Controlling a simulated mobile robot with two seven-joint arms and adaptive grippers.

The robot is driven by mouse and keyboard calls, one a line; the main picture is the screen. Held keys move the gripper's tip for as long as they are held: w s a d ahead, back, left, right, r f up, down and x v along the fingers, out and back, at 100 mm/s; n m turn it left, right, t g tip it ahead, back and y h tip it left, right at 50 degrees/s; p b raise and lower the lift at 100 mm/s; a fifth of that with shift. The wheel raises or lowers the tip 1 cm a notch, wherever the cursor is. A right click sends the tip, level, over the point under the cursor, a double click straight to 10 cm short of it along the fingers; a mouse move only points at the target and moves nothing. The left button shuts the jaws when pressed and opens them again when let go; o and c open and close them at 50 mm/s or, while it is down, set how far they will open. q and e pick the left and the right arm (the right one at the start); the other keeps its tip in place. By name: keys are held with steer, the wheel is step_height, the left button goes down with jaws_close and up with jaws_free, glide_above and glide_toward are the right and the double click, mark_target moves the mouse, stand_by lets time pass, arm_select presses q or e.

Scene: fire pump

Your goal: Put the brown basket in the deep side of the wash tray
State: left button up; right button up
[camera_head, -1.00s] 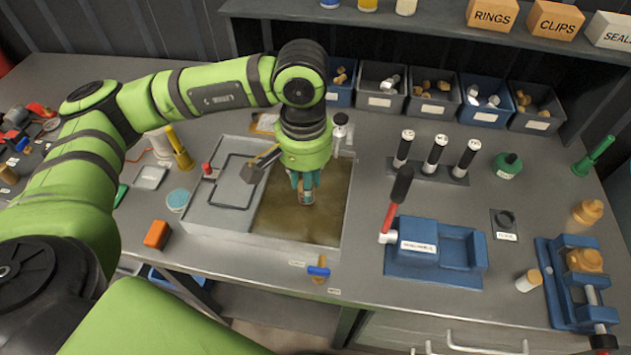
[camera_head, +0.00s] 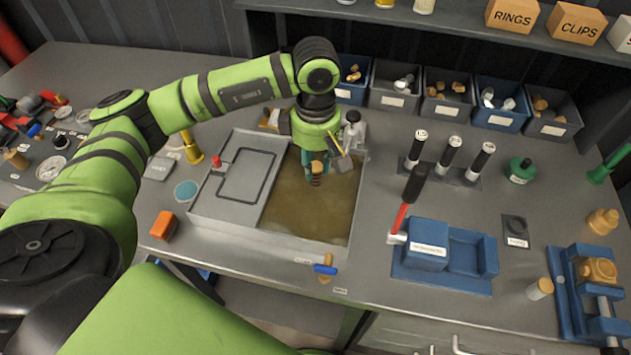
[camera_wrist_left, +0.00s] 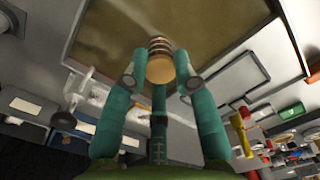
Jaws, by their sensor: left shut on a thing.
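The brown basket (camera_head: 316,181) is a small ribbed cylinder with a tan end; it also shows in the wrist view (camera_wrist_left: 159,67). My left gripper (camera_head: 315,170) points down with its teal fingers shut around it. The wash tray (camera_head: 238,231) is grey, with a flat shallow left part and a deep right side (camera_head: 308,214) holding murky brown liquid. Gripper and basket are over the back part of the deep side. I cannot tell whether the basket touches the liquid. My right gripper is not in view.
A tap (camera_head: 352,134) stands at the tray's back right corner. A blue fixture (camera_head: 442,258) with a red-and-black tool is to the right. An orange block (camera_head: 163,225) lies left of the tray. Parts bins (camera_head: 447,98) line the back.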

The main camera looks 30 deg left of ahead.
mark_target(315, 182)
arm_select(q)
step_height(315, 182, down, 2)
steer(key=shift+f, duration=0.1)
step_height(315, 182, down, 3)
steer(key=shift+f+p, duration=0.1)
steer(key=shift+p, duration=0.75)
steer(key=shift+f, duration=0.45)
steer(key=shift+f+b, duration=0.25)
steer(key=shift+b, duration=0.05)
steer(key=o, duration=0.9)
steer(key=shift+r, duration=0.1)
steer(key=shift+o, duration=0.2)
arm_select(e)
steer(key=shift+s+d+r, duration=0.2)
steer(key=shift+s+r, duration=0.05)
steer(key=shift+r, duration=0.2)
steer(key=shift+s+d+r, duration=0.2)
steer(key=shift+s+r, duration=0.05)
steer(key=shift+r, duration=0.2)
arm_select(q)
steer(key=shift+r, duration=0.1)
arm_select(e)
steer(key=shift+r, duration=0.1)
